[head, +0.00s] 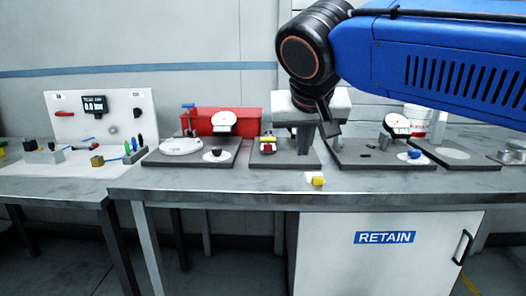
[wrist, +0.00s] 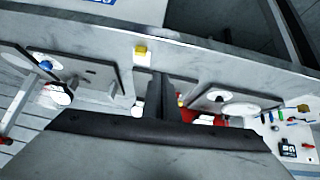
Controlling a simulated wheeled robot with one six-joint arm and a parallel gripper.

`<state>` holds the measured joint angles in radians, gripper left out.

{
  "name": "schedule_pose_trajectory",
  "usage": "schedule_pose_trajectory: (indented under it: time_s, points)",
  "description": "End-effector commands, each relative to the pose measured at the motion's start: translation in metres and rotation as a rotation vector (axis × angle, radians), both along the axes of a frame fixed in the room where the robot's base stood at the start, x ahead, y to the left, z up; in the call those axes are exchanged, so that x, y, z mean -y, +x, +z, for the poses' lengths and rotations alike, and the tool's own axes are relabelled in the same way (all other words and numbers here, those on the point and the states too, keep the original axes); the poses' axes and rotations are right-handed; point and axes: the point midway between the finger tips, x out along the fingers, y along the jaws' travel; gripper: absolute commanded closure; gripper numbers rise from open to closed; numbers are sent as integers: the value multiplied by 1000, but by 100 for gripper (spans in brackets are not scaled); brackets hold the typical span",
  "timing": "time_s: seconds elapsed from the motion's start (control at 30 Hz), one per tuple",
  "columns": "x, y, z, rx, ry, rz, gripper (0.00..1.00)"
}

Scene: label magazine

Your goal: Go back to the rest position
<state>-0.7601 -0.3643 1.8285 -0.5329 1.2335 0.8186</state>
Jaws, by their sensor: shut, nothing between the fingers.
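My gripper (head: 328,128) hangs over the middle of the bench in the head view, at the end of the blue arm. In the wrist view its dark fingers (wrist: 160,82) are together with nothing between them. A yellow block (head: 318,181) lies on a small pale patch at the front of the bench, below my gripper and apart from it. The yellow block also shows in the wrist view (wrist: 140,50). Part of the station behind my gripper is hidden.
Grey plates with dial gauges (head: 223,122) (head: 397,125) stand along the bench (head: 215,188). A red bin (head: 245,116) is behind. A white panel with a display (head: 94,105) and several small parts are at left. A RETAIN cabinet (head: 385,262) is below. The bench's front strip is mostly clear.

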Motion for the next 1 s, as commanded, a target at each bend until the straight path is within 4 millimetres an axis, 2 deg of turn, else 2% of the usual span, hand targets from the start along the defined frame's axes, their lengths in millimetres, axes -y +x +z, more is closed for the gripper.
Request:
schedule_pose_trajectory:
  time_s: [0.2, 0.5, 0.8, 1.0]
  points:
    - [62, -18, -52, -79, -22, 3, 100]
    - [134, -62, -134, -181, -19, 14, 100]
    - [182, -118, -217, -247, 18, 15, 100]
    - [199, -152, -265, -266, 47, 11, 100]
